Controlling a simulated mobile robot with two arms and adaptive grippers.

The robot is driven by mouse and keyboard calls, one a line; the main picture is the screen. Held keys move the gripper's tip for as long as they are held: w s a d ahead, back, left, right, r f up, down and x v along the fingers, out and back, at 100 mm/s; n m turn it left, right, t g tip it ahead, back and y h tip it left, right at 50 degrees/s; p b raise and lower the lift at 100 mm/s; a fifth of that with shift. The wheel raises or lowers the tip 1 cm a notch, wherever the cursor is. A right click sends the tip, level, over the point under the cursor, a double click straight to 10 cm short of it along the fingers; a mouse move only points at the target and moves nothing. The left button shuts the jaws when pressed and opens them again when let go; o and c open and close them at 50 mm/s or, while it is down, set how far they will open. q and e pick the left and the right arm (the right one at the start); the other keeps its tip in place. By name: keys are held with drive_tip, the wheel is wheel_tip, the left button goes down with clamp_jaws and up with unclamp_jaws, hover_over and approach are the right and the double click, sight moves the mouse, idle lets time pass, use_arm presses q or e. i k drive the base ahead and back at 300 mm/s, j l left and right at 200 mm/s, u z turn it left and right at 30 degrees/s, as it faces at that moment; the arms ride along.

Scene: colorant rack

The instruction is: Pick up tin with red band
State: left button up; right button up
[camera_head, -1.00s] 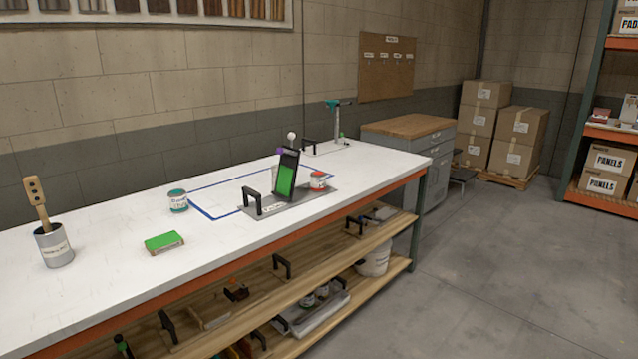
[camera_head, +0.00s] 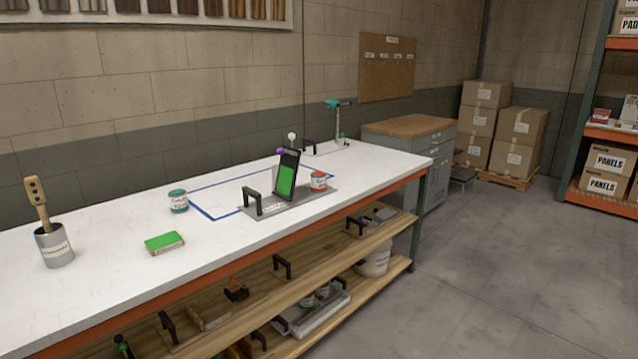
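A small tin with a red band (camera_head: 319,181) stands upright on the grey tray (camera_head: 270,207) on the white workbench (camera_head: 110,249). It is just right of a dark stand with a green panel (camera_head: 287,177). A similar tin with a teal band (camera_head: 178,201) stands on the bench further left, beside the blue taped outline. Neither of my grippers shows in the head view.
A metal can with a wooden paddle (camera_head: 54,244) and a green-topped block (camera_head: 164,242) are on the left of the bench. A black handle (camera_head: 252,200) rises from the tray. Shelves below the bench hold several items. The floor (camera_head: 480,270) at right is clear.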

sight(318, 178)
drive_tip(key=i+z, duration=0.2)
drive_tip(key=i, duration=0.4)
drive_tip(key=i+z, duration=0.2)
drive_tip(key=i, duration=0.4)
drive_tip(key=i+j+z, duration=0.15)
drive_tip(key=i, duration=0.45)
